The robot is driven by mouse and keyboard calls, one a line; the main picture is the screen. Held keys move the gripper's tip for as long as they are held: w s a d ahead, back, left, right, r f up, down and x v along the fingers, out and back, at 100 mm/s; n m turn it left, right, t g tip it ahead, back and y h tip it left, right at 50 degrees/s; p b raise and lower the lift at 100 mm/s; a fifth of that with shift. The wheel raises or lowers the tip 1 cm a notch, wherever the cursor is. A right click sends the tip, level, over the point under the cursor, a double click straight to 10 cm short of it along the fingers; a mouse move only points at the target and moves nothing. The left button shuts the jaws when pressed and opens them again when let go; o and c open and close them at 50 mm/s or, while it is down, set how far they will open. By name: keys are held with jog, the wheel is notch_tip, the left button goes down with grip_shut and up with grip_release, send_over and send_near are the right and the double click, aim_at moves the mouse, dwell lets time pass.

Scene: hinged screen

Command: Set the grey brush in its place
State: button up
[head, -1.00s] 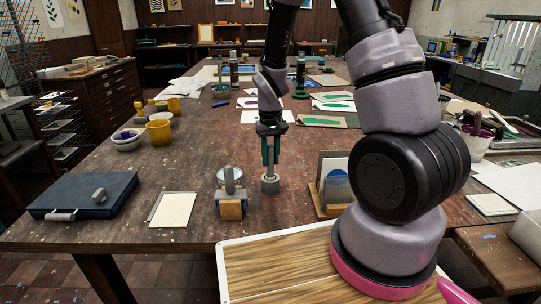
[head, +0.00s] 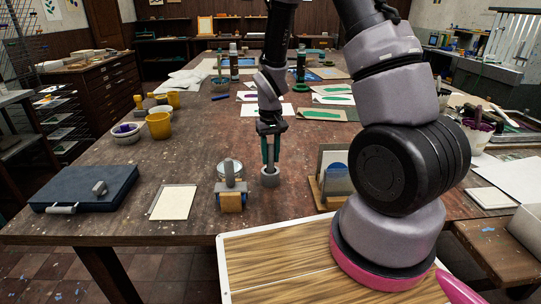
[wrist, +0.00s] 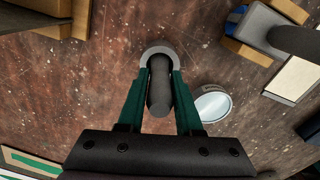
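The grey brush (wrist: 159,88) is a dark grey, rounded handle seen nearly end-on in the wrist view. It stands upright between the two green fingers of my gripper (wrist: 160,76), which look closed against its sides. In the head view my gripper (head: 270,160) points straight down at the table. At the brush's foot is a light grey round collar (wrist: 172,52), which also shows in the head view (head: 270,178), low at the tabletop. I cannot tell whether this collar is a holder or part of the brush; the brush's lower end is hidden.
Left of my gripper are a round tin (head: 222,169) and a wooden block with a grey-handled tool (head: 231,200). A card rack (head: 322,190) stands close on the right. A blue case (head: 75,190) and pale pad (head: 173,202) lie farther left.

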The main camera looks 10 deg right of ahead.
jog(key=o, duration=0.4)
jog(key=shift+r, duration=0.1)
notch_tip(320, 180, up, 11)
jog(key=shift+f, duration=0.2)
jog(key=shift+r, duration=0.1)
jog(key=s+d+r+m+t+y, duration=0.1)
jog(key=s+d+r+m+t, duration=0.1)
jog(key=s+r, duration=0.6)
jog(key=s+d+r+m+t+y, duration=0.1)
jog(key=s+d+r+m+t, duration=0.2)
jog(key=s+r, duration=0.6)
notch_tip(320, 180, up, 8)
jog(key=shift+d+f+t, duration=0.2)
jog(key=shift+d+t, duration=0.2)
jog(key=shift+t, duration=0.7)
